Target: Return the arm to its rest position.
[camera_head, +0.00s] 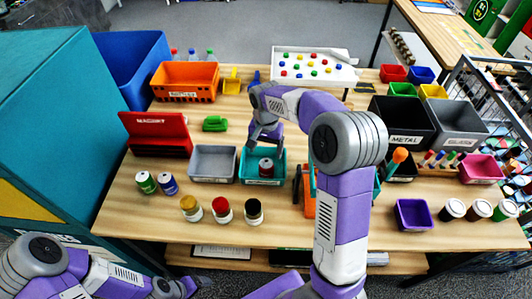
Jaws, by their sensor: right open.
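My right arm reaches over the table from the bottom, bends at the elbow and points down at the middle. Its right gripper (264,142) is open, above the teal bin (246,180). A dark can with a red band (266,169) stands in that bin, just below the fingers, and I see no grip on it. My left arm lies low at the bottom left, off the table's front edge. Its left gripper (178,289) shows only in part at the bottom edge, and its jaws are unclear.
A grey bin (213,148) stands left of the teal bin. Several cans and jars line the front, including a red-lidded jar (222,207). An open red toolbox (160,144) is at left. A white tray (300,56) is at the back. The METAL bin (402,112) stands right of my elbow.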

